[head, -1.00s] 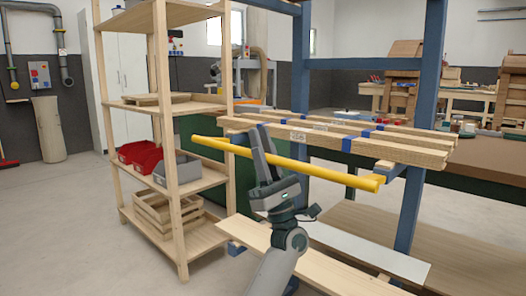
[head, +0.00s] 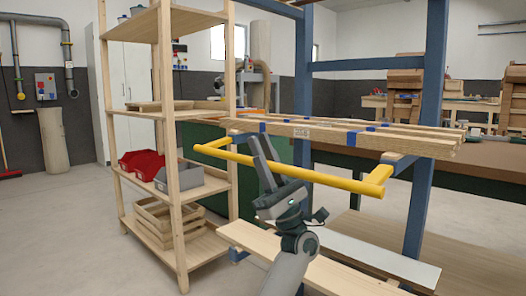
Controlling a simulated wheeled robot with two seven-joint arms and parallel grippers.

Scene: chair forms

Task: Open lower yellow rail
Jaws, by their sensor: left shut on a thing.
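The yellow rail (head: 323,179) is a long bar in front of the blue rack (head: 432,120), just below the stacked wooden boards (head: 340,135). Short yellow arms at both ends run back from the bar toward the rack, so the bar stands away from the boards. My left gripper (head: 266,168) is shut on the rail left of its middle, with the fingers reaching up past the bar. The fingertips' far side is partly hidden. My right gripper is not in view.
A wooden shelf unit (head: 169,150) with red and grey bins stands close on the left. A low wooden board (head: 320,275) lies on the rack's lower level beside my arm. Open floor (head: 70,230) shows at the left.

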